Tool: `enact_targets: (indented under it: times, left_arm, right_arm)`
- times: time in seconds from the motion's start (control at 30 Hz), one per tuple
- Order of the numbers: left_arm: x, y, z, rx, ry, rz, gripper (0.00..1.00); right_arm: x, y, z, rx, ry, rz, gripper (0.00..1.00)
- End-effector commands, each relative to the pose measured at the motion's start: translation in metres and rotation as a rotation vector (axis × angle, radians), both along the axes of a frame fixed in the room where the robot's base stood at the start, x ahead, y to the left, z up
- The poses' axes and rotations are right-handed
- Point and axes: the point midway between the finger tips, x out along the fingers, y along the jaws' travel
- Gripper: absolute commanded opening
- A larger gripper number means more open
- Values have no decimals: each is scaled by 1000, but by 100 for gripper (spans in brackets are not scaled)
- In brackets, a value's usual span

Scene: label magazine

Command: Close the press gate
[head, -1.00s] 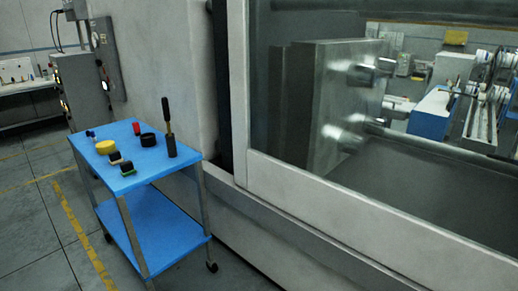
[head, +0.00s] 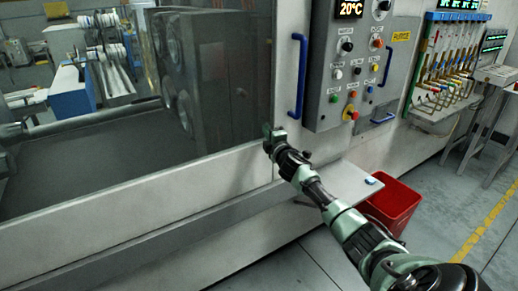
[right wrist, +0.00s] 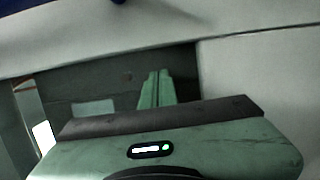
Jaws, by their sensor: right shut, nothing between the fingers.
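The press gate (head: 130,187) is a large pale-framed panel with a dark window, filling the left half of the head view. Through the window, dark metal machine parts show. My right gripper (head: 268,138) is shut and empty, at the lower right corner of the window by the frame's edge. In the right wrist view its green fingertips (right wrist: 155,88) lie together in front of a dark area between pale surfaces. I cannot tell if they touch the gate. A blue upright handle (head: 299,78) is just above and right of the gripper. My left gripper is out of view.
A control panel (head: 350,70) with buttons and a 20°C display stands right of the window. Below it are a pale shelf (head: 345,185) and a red bin (head: 392,205). A tool rack (head: 445,65) is at the far right. Floor is free at lower right.

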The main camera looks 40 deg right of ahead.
Motion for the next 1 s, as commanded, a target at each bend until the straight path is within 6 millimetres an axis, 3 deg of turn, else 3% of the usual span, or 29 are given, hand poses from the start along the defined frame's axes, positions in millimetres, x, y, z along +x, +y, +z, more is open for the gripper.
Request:
enact_targets:
  times: [0.27, 0.6, 1.0]
  left_arm:
    - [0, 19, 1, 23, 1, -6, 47]
    - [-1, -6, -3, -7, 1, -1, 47]
    - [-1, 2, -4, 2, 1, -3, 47]
  right_arm:
    - [-30, 15, -3, -1, 3, 7, 0]
    - [-77, 36, -3, 1, 2, 9, 0]
    - [-91, 42, -1, 1, 0, 8, 0]
